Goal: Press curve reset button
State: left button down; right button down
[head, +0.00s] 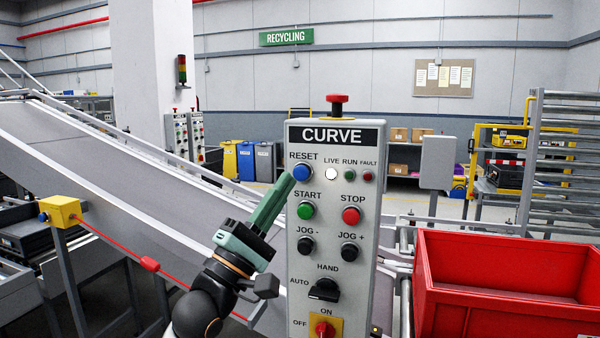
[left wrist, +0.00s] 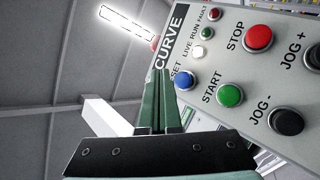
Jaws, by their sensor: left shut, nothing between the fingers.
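The grey CURVE control panel (head: 334,272) stands upright in the middle of the head view. In the left wrist view the blue button (left wrist: 184,80) shows just right of the fingertips (left wrist: 160,75). I cannot tell whether they touch. My right gripper is not in view.
A red mushroom button (head: 337,101) sits on top of the panel. A red bin (head: 500,300) stands close at right. A sloping conveyor (head: 110,170) runs behind at left, with a red pull cord (head: 150,264) in front of it.

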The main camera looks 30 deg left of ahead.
pick_arm(q)
jog(key=shift+s+d+h, duration=0.25)
jog(key=shift+s+h, duration=0.05)
jog(key=shift+s, duration=0.7)
jog(key=shift+f, duration=0.1)
jog(key=s+d+f+m+g+y, duration=0.15)
jog(key=f+m+g, duration=0.25)
jog(key=f, duration=0.7)
jog(key=d+f+m+g+y, duration=0.1)
jog(key=d+f+m+g, duration=0.2)
jog(key=f, duration=0.8)
jog(key=d+f+m+g+y, duration=0.1)
jog(key=f+m+g, duration=0.35)
jog(key=f, duration=0.65)
jog(key=s+d+f+m+g, duration=0.3)
jog(key=s+f+m+g, duration=0.7)
jog(key=s+f, duration=0.9)
jog(key=w+d+f+t+h, duration=0.1)
jog(key=w+d+f+t, duration=0.2)
jog(key=f, duration=0.5)
jog(key=shift+d+f+n+t, duration=0.25)
jog(key=shift+d+n+t, duration=0.2)
jog(key=shift+d+t, duration=0.4)
